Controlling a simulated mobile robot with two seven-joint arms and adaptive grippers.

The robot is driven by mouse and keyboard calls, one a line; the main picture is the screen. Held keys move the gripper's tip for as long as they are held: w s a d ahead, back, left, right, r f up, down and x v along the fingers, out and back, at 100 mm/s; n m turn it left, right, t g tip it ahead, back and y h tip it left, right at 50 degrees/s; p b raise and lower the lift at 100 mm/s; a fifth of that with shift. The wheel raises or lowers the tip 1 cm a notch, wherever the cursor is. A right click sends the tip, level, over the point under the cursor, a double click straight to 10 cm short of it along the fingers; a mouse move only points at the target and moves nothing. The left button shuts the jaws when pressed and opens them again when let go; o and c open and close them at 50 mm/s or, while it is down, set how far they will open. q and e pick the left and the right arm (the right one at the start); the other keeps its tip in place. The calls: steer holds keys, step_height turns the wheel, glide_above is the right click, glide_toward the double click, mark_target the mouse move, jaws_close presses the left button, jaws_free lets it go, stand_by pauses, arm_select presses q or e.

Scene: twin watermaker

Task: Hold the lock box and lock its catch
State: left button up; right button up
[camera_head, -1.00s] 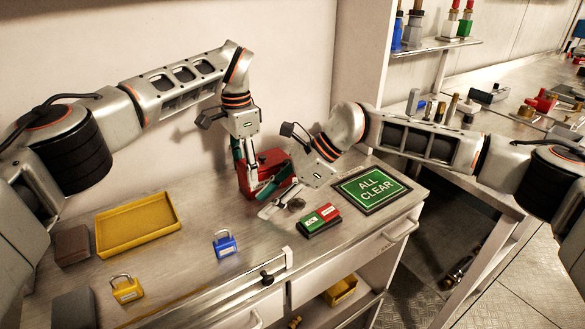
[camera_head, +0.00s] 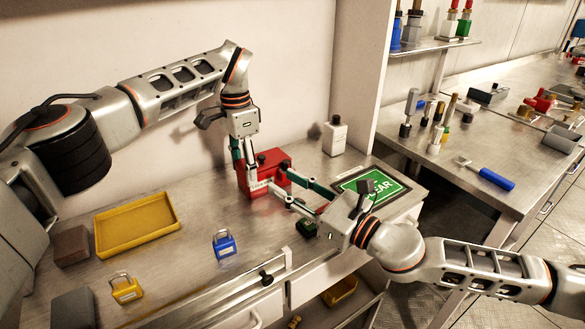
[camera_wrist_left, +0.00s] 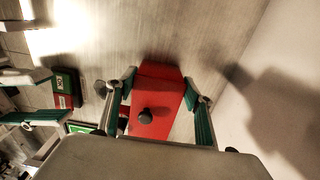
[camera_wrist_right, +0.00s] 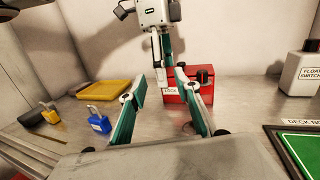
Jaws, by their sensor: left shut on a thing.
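The red lock box (camera_head: 272,170) stands on the bench near the back wall, with white lettering on its front and a dark knob on top. The box and knob also show in the left wrist view (camera_wrist_left: 152,98). My left gripper (camera_head: 247,176) reaches down from above and is shut on the lock box, one finger on each side. My right gripper (camera_head: 281,182) is open and empty, its fingers pointing at the box's front from the right. In the right wrist view the box (camera_wrist_right: 178,96) is partly behind the right finger. I cannot make out the catch's state.
A blue padlock (camera_head: 224,243), a yellow padlock (camera_head: 126,288) and a yellow tray (camera_head: 100,247) are to the left. A green sign (camera_head: 396,188) lies right, partly covered by my right wrist. A white bottle (camera_head: 334,137) stands behind.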

mark_target(289, 165)
steer(key=d+m+t+h, duration=0.1)
steer(key=d, duration=0.1)
steer(key=d+f+m+t+h, duration=0.1)
steer(key=d+h, duration=0.1)
steer(key=s+d+f+m+h, duration=0.1)
steer(key=d, duration=0.2)
steer(key=shift+m+t+h, duration=0.4)
steer(key=shift+w+f, duration=0.1)
steer(key=shift+w, duration=0.15)
steer(key=x, duration=1.1)
steer(key=shift+w+a, duration=0.15)
steer(key=shift+w, duration=0.05)
jaws_close()
